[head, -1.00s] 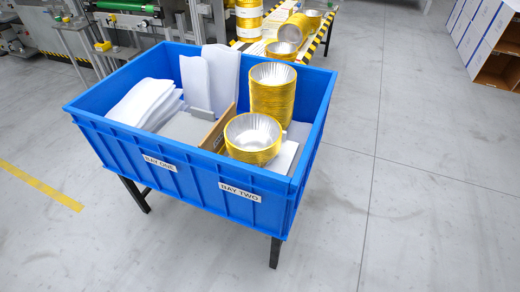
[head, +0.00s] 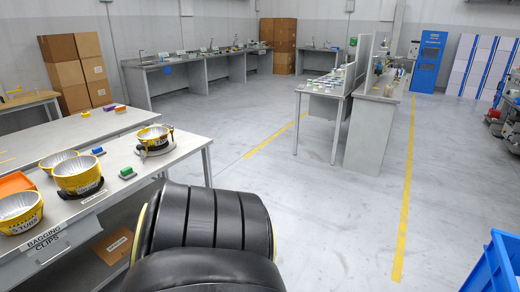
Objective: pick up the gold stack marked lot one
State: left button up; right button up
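Several short gold stacks or tubs with silvery insides stand on a grey bench at the left of the head view. One gold stack (head: 78,178) sits on a dark base. Another gold stack (head: 155,135) sits on a dark-based holder near the bench's far right corner. A third gold tub (head: 20,214) is at the near left, with lettering that seems to end in "TUBS". A shallower one (head: 58,159) stands behind. I cannot read a lot one mark on any of them. Neither gripper is in view; a black ribbed part, probably my arm, fills the bottom middle.
The bench (head: 130,160) carries a "BAGGING CLIPS" sign (head: 45,238), an orange tray (head: 14,184) and small green-and-blue blocks (head: 127,173). A blue bin (head: 496,265) cuts the lower right corner. A white partitioned bench (head: 372,120) stands mid-room. Grey floor between is clear.

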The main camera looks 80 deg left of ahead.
aim_at(76, 176)
jog(key=u, duration=3.9)
